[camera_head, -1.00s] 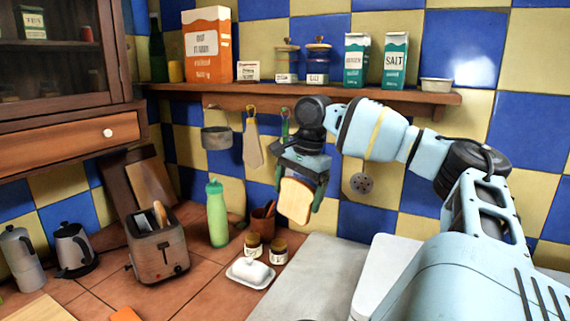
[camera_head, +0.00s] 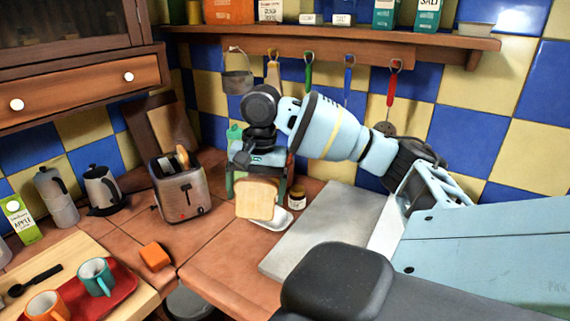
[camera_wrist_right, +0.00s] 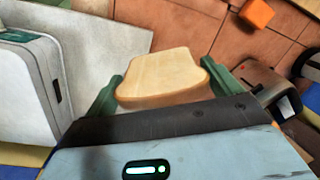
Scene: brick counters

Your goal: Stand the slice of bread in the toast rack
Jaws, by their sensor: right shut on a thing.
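The slice of bread (camera_head: 256,200) is pale with a tan crust. It hangs upright below my right gripper (camera_head: 258,185), which is shut on it, above the tiled counter. In the right wrist view the slice (camera_wrist_right: 162,74) sits between the green fingers of my right gripper (camera_wrist_right: 163,86). I cannot make out a toast rack in either view. A metal toaster (camera_head: 184,194) with bread in its top stands on the counter, left of the held slice. My left gripper is not in view.
A white butter dish (camera_head: 270,222) and a jar (camera_head: 297,199) stand just behind and right of the slice. A green bottle (camera_head: 235,133) is partly hidden behind my gripper. An orange block (camera_head: 155,256) and a red tray (camera_head: 106,292) with cups lie to the left. Utensils hang below the shelf (camera_head: 340,40).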

